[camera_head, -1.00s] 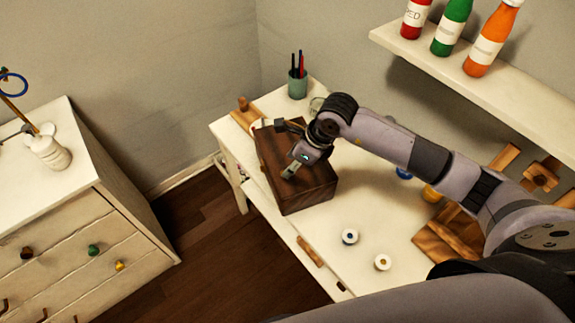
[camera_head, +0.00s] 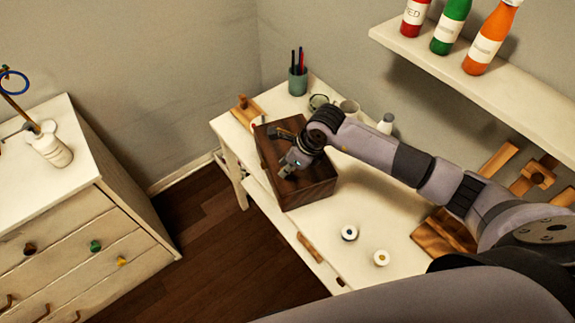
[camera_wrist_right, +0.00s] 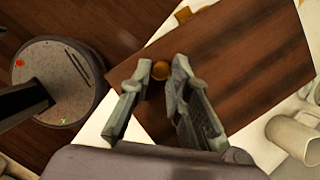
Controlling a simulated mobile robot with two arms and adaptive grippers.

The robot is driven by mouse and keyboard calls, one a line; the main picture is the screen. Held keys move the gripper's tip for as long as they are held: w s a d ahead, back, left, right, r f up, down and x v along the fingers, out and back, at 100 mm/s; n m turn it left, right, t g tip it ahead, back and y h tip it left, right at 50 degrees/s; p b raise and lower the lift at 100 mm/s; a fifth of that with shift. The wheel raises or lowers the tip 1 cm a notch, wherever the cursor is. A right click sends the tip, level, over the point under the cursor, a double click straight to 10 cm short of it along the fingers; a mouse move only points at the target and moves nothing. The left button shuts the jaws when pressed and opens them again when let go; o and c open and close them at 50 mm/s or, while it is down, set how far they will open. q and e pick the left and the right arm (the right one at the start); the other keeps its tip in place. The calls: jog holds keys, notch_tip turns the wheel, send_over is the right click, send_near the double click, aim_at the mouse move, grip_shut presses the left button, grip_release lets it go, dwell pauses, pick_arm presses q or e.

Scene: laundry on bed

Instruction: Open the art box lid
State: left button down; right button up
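The art box (camera_head: 309,193) is a dark brown wooden box on the white table, with its lid down as far as I can see. My right gripper (camera_head: 287,171) is over the box in the head view. In the wrist view the right gripper (camera_wrist_right: 163,80) is open, with a finger on each side of the knob. I cannot tell whether the fingers touch it. My left gripper is not in view.
The white table (camera_head: 345,215) holds two small white-rimmed pots (camera_head: 349,233), a pen cup (camera_head: 298,82) and wooden pieces. A shelf with bottles (camera_head: 489,38) hangs at upper right. A white drawer cabinet (camera_head: 75,200) stands at left. The table's front is mostly clear.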

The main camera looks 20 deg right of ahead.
grip_shut()
jog(key=shift+d, duration=0.2)
dwell(0.3)
